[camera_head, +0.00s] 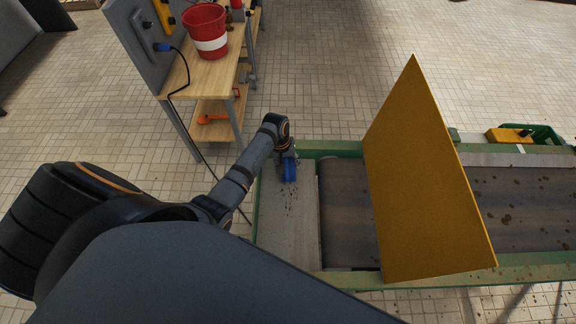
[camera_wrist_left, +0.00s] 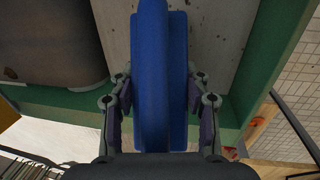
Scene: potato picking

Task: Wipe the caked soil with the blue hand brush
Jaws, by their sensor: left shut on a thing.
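The blue hand brush (camera_head: 289,170) is at the far left end of the conveyor in the head view, over the pale plate (camera_head: 300,222). My left gripper (camera_head: 286,151) is shut on it, and the wrist view shows the brush (camera_wrist_left: 160,75) between the two fingers of my left gripper (camera_wrist_left: 160,105). Dark caked soil specks (camera_head: 288,197) lie on the plate just in front of the brush. Whether the bristles touch the plate is hidden. My right gripper is not in view.
The dark conveyor belt (camera_head: 346,215) lies right of the plate, with a yellow upright panel (camera_head: 425,190) across it. Green rails (camera_head: 325,146) edge the conveyor. A wooden workbench (camera_head: 205,75) with a red bucket (camera_head: 206,30) stands at the back left. Soil spots mark the belt beyond the panel.

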